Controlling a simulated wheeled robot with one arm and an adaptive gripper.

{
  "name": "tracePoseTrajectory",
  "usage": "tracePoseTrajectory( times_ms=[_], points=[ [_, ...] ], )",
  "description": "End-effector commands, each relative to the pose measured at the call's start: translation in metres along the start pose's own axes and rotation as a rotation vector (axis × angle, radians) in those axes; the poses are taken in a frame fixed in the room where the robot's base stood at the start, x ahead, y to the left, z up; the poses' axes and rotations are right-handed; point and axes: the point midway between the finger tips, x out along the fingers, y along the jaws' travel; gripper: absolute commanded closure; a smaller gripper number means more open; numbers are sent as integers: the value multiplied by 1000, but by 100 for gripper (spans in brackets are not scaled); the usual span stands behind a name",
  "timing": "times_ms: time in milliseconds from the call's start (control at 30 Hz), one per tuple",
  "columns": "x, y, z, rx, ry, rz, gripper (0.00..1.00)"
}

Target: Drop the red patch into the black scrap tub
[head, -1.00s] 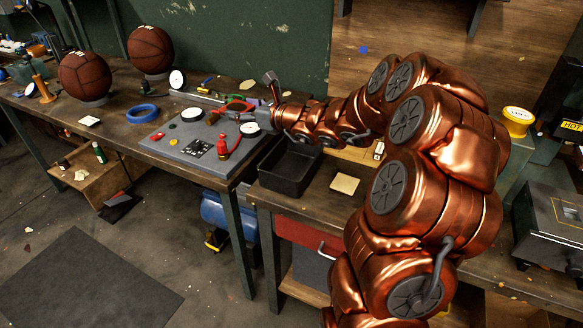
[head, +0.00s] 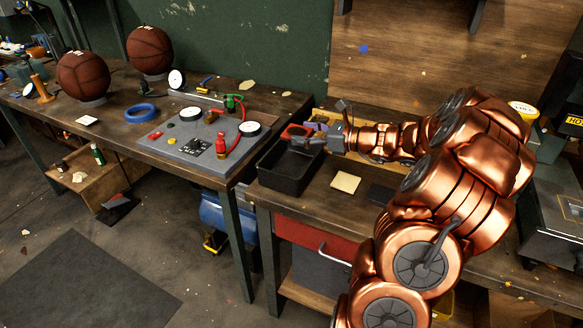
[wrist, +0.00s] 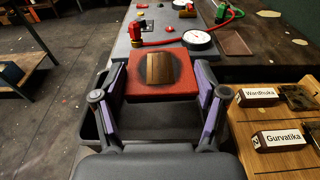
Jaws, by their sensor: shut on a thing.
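The red patch (head: 292,131) is a flat red square. In the wrist view the red patch (wrist: 136,91) shows a dark round area with a brown rectangle at its middle. My gripper (head: 304,134) is shut on it, with a purple-padded finger at each side in the wrist view (wrist: 158,88). The black scrap tub (head: 285,182) is an open dark box on the right bench. The patch is held above the tub's back part. In the wrist view, part of the tub's wall (wrist: 91,128) shows left of my gripper, and my gripper hides much of it.
A grey board (head: 178,152) with gauges, a red valve and a hose lies on the left bench. A wooden tray with name blocks (wrist: 268,140) is right of my gripper. A pale square (head: 345,182) lies right of the tub. A blue ring (head: 141,113) and two basketballs stand farther left.

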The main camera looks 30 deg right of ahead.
Motion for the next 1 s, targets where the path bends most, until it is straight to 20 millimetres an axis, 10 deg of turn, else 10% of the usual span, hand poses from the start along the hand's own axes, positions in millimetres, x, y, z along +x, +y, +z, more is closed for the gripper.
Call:
tracePoseTrajectory(
  times_ms=[400,800,833,1000],
  points=[
    [7,0,-44,0,-1,1,62],
    [7,0,-46,0,-2,-1,62],
    [7,0,-47,0,-2,-1,25],
    [7,0,-47,0,-2,-1,7]
  ],
)
